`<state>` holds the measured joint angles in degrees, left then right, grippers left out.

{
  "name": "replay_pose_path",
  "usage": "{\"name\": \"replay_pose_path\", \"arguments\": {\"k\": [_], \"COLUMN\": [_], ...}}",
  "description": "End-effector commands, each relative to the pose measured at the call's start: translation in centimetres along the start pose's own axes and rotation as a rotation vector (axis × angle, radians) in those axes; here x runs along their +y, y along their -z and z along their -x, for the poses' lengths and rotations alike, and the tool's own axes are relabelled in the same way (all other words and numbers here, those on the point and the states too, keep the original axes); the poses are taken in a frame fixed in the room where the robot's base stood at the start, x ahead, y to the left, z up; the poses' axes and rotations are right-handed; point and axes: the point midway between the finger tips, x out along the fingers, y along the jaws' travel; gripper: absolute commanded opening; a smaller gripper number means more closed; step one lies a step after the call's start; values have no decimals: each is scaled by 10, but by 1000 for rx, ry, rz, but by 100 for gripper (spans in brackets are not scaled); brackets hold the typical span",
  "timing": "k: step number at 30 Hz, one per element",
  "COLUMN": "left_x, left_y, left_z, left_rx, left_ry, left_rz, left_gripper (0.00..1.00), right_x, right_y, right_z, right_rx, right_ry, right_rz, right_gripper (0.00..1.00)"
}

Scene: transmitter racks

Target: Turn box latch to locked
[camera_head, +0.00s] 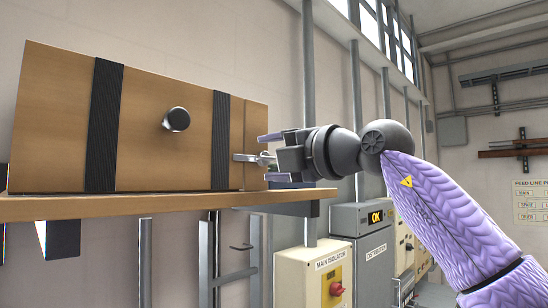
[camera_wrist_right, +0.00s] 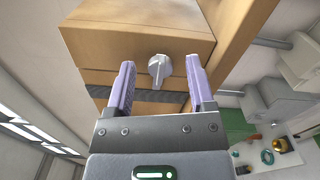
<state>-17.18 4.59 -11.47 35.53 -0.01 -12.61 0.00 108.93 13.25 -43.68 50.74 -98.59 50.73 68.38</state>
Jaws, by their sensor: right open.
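The wooden box (camera_head: 60,110) sits on a wooden shelf, with two dark straps and a round metal knob (camera_head: 176,119) on its front. A small silver latch (camera_head: 246,157) is near the box's right end, just in front of my right gripper (camera_head: 270,157). In the right wrist view the latch (camera_wrist_right: 158,70) is a grey turning handle on the box (camera_wrist_right: 140,32). It shows between the two spread lilac fingers of my right gripper (camera_wrist_right: 159,65), with a gap on each side. The fingers are open and hold nothing. My left gripper is not in view.
The wooden shelf (camera_head: 120,207) runs under the box on grey supports. Grey vertical conduits (camera_head: 309,100) stand behind my right gripper. Below are a main isolator box (camera_head: 312,278) with a red knob and a distribution cabinet (camera_head: 362,245).

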Motion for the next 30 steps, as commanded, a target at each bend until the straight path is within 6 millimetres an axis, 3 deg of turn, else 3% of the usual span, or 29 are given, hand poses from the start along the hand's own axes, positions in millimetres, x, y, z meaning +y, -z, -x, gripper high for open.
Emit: {"name": "replay_pose_path", "arguments": {"k": [4, 9, 15, 30], "left_x": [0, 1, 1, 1], "left_y": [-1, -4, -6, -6], "left_z": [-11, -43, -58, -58], "left_rx": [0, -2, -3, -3], "left_ry": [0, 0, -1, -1], "left_rz": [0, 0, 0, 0], "left_gripper": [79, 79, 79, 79], "right_x": [-3, -8, -3, 0], "right_y": [0, 1, 0, 0], "right_z": [10, 53, 92, 99], "right_rx": [-1, -4, -2, 1], "right_ry": [-3, -3, -2, 0], "right_rz": [2, 3, 1, -1], "right_gripper": [69, 69, 69, 69]}}
